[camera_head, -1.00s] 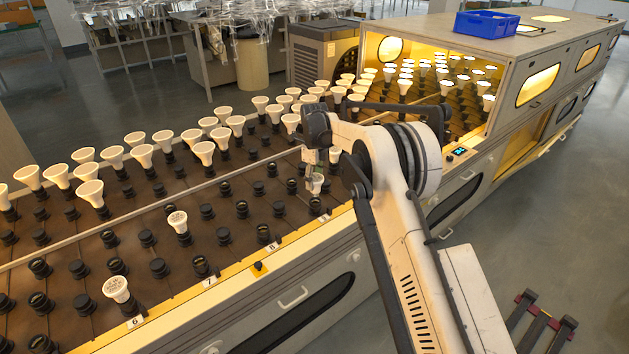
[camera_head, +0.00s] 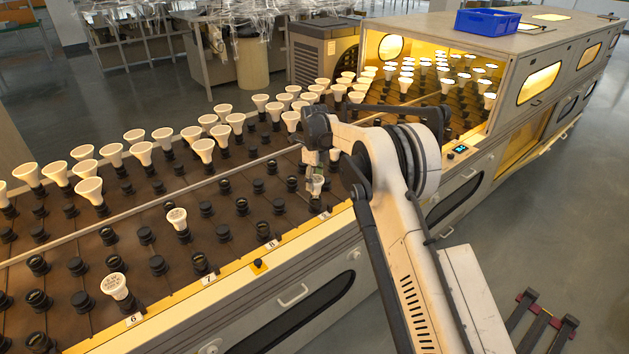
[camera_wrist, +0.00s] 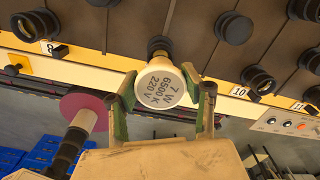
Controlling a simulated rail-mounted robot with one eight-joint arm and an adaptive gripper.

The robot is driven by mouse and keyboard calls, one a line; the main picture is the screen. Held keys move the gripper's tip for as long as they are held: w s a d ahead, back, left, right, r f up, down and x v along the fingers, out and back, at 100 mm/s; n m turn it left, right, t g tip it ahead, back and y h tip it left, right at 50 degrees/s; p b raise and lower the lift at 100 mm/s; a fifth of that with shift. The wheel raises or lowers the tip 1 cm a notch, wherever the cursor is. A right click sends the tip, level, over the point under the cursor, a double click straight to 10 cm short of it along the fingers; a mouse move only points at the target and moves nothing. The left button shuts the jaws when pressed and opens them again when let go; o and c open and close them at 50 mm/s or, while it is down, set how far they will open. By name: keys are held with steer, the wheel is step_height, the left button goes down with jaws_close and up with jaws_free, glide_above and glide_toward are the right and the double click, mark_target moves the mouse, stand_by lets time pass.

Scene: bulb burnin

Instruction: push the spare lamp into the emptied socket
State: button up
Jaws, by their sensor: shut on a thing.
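The spare lamp (camera_wrist: 161,84), white with "7 V 6500 K 220 V" printed on its face, is between the green-padded fingers of my gripper (camera_wrist: 160,92). My gripper is shut on it. In the wrist view, a dark socket (camera_wrist: 160,46) shows just behind the lamp's neck, between the number 8 and number 10 places. I cannot tell whether the lamp's base is inside it. In the head view, the lamp (camera_head: 317,184) is beneath my gripper (camera_head: 316,178), at the bed's near edge; its base is hard to see.
Empty sockets stand on both sides, at number 8 (camera_wrist: 36,24) and number 10 (camera_wrist: 256,80). Other lamps stand in the bed, one near number 6 (camera_head: 114,286) and one behind number 7 (camera_head: 177,218). The yellow edge rail (camera_wrist: 95,58) runs close to my fingers. The lit tunnel is at right.

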steer(key=shift+f+b, duration=0.7)
steer(key=shift+f, duration=0.45)
steer(key=o, duration=1.2)
steer(key=shift+o, duration=0.2)
steer(key=shift+r, duration=0.1)
step_height(320, 180, up, 12)
steer(key=shift+f, duration=0.1)
